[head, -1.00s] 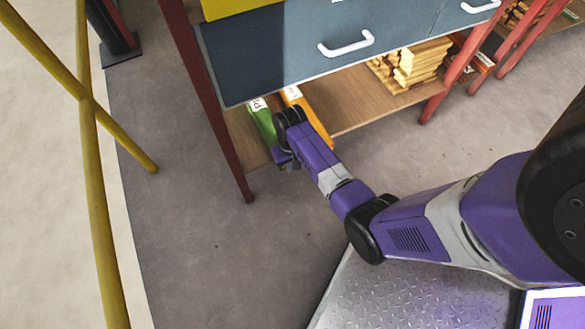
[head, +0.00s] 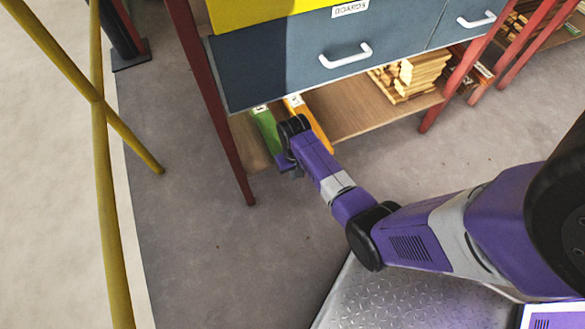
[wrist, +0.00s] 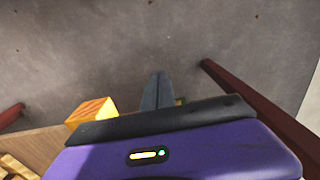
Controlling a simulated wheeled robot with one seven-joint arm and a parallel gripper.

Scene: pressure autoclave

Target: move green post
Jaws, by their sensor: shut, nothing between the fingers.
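The green post (head: 265,130) lies on the wooden lower shelf under the blue drawers, its far end carrying a white label. An orange post (head: 318,129) lies just to its right, partly hidden by my arm; its end shows in the wrist view (wrist: 92,110). My gripper (head: 290,172) is at the front end of the green post, near the shelf's front edge; whether they touch I cannot tell. In the wrist view my fingers (wrist: 157,90) are together and hold nothing. The green post is mostly hidden there behind my wrist.
The lower shelf (head: 355,112) carries stacked wooden pieces (head: 415,75) further right. A red table leg (head: 215,110) stands left of the green post. Blue drawers (head: 300,50) hang above. Yellow rails (head: 100,150) stand at the left. The floor in front is clear.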

